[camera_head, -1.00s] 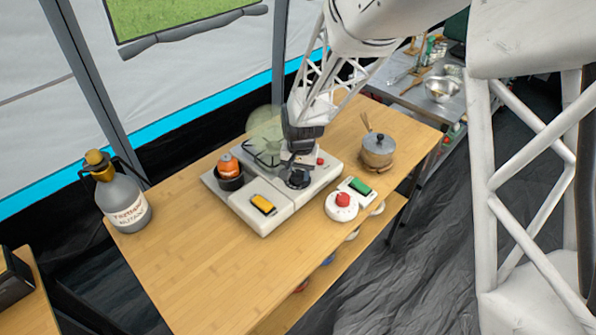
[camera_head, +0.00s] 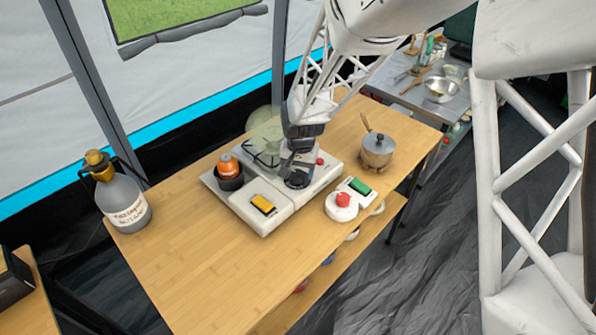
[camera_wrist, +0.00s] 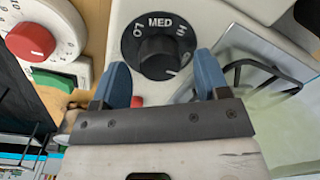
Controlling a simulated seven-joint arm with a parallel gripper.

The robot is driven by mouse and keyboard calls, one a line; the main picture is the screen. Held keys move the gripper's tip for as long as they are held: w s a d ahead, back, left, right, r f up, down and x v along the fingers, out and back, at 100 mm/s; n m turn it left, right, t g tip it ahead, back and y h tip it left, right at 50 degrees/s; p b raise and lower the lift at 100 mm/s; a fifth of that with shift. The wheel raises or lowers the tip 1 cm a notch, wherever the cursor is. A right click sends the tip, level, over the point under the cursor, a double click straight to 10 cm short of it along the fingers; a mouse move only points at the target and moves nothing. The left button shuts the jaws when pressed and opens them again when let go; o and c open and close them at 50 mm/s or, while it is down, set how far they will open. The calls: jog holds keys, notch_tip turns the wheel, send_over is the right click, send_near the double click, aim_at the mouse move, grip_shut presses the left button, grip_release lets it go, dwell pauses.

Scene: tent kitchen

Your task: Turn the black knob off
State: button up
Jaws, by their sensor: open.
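The black knob (camera_wrist: 157,55) sits on the white stove top, inside a dark dial ring marked "LO", "MED" and another partly hidden word. In the head view the knob's dark dial (camera_head: 297,179) shows under my gripper, which hides part of it. My gripper (camera_wrist: 160,80) is open, with its two blue fingers apart. In the wrist view the fingertips lie to the left and right of the knob's near side, with a gap on each side. I cannot tell their height over the stove. In the head view my gripper (camera_head: 298,165) is right above the dial.
The white stove (camera_head: 265,222) carries a yellow switch (camera_head: 263,205), an orange-topped dark item (camera_head: 229,170) and a burner grate. A red-knobbed timer (camera_head: 342,205), green switch (camera_head: 359,187) and lidded pot (camera_head: 378,150) stand right. The table's front left is clear.

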aim_at(300, 173)
jog(key=shift+d+r, duration=0.2)
jog(key=shift+r, duration=3.35)
jog(key=shift+s+d+r, duration=0.3)
jog(key=shift+d+r, duration=0.05)
jog(key=shift+r, duration=0.1)
jog(key=s+d+r+n+t, duration=0.1)
jog(key=s+d+r, duration=0.9)
jog(key=s+r, duration=0.25)
jog(key=s+d+r, duration=0.1)
jog(key=s+d, duration=0.2)
jog(key=s, duration=0.5)
jog(key=s+d+r+n+t, duration=0.1)
jog(key=s+d+r, duration=0.1)
jog(key=s, duration=0.6)
jog(key=shift+s+d+r+h, duration=0.15)
jog(key=shift+d+r+h, duration=0.2)
jog(key=shift+d, duration=0.45)
